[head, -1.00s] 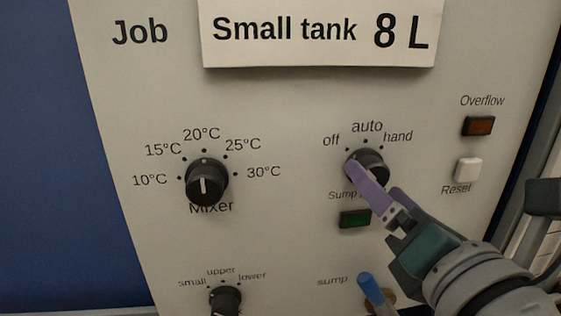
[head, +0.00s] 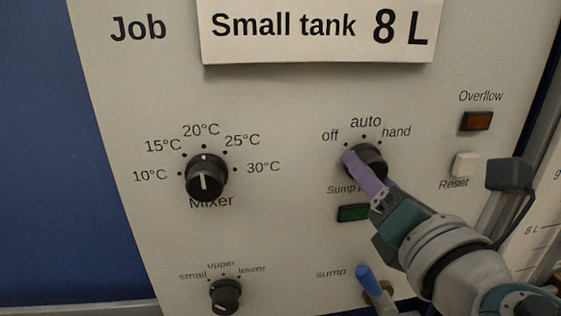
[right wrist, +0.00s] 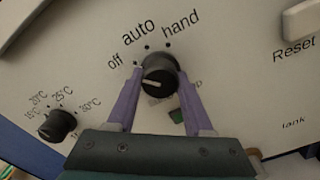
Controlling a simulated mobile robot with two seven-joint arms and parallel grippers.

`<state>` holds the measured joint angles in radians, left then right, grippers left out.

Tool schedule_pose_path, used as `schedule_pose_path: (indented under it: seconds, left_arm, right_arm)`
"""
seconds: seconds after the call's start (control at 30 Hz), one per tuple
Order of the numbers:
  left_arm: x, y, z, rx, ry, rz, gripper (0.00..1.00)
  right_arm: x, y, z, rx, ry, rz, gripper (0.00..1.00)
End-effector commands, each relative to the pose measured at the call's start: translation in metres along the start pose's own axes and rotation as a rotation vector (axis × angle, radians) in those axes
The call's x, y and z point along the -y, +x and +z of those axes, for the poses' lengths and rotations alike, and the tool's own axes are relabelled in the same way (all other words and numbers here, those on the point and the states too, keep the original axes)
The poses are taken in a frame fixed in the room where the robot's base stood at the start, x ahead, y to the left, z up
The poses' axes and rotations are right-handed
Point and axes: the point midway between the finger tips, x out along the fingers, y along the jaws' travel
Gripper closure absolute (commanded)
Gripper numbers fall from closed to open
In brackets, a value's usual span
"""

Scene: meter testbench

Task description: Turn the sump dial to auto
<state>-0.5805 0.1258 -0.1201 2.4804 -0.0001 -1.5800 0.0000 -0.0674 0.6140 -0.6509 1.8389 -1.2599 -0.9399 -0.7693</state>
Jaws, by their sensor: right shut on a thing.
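The black sump dial (head: 371,158) is on the panel under the labels off, auto and hand. It also shows in the right wrist view (right wrist: 159,72), where its pale line lies toward the left, off side; its exact setting is hard to tell. My right gripper (head: 363,164) is shut on the dial, with one purple finger on each side in the right wrist view (right wrist: 158,80). In the head view the near finger covers part of the dial. My left gripper is not in view.
The Mixer dial (head: 206,178) is well to the left, with a smaller selector dial (head: 226,295) below it. A green lamp (head: 354,213) and a blue-handled valve (head: 370,283) are below the gripper. The Overflow lamp (head: 477,121) and white Reset button (head: 465,165) are to the right.

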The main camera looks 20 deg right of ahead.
Motion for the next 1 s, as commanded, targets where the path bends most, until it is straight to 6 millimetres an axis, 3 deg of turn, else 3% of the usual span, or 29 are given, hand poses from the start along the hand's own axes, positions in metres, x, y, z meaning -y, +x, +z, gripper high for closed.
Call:
schedule_pose_path:
  seconds: [0.03, 0.27, 0.67, 1.0]
  left_arm:
    - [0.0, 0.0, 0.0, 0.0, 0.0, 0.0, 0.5]
    - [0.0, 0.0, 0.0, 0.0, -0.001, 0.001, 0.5]
    - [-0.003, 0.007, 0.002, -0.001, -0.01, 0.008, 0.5]
    - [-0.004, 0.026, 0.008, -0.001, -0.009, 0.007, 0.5]
  right_arm:
    - [0.0, 0.0, 0.0, 0.0, 0.0, 0.0, 0.76]
    - [0.0, 0.0, 0.0, 0.0, 0.0, 0.0, 1.0]
    - [0.001, 0.0, -0.001, 0.002, 0.074, -0.001, 1.0]
    - [0.002, 0.0, -0.002, 0.004, 0.331, -0.002, 1.0]
